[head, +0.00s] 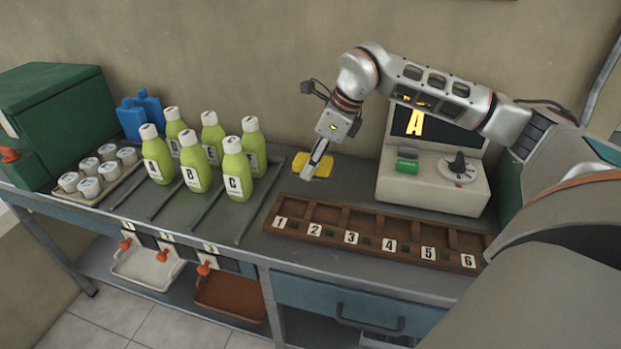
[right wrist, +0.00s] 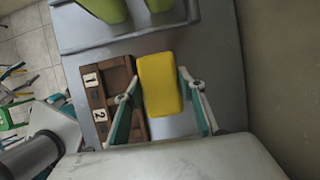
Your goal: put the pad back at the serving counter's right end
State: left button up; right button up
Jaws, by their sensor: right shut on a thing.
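The pad is a yellow block (head: 322,168) behind the left part of the numbered wooden rack, between the green bottles and the screen machine. My right gripper (head: 317,163) points down and is shut on the pad. In the right wrist view the pad (right wrist: 160,85) sits between the two fingers of the gripper (right wrist: 160,78). I cannot tell whether the pad touches the counter or hangs just above it. The serving counter (head: 225,222) runs across the head view; my right arm covers its right end. My left gripper is not in view.
The wooden rack (head: 345,238), numbered 1 to 6, lies along the front edge. The machine (head: 432,180), its screen showing A, stands right of the pad. Several lettered green bottles (head: 238,175), a tray of lidded cups (head: 97,180), blue containers (head: 140,115) and a green box (head: 52,115) stand left.

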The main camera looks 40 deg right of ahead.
aim_at(313, 188)
jog(key=shift+f+b, duration=0.45)
jog(key=shift+f, duration=2)
jog(key=o, duration=0.9)
jog(key=shift+r, duration=0.1)
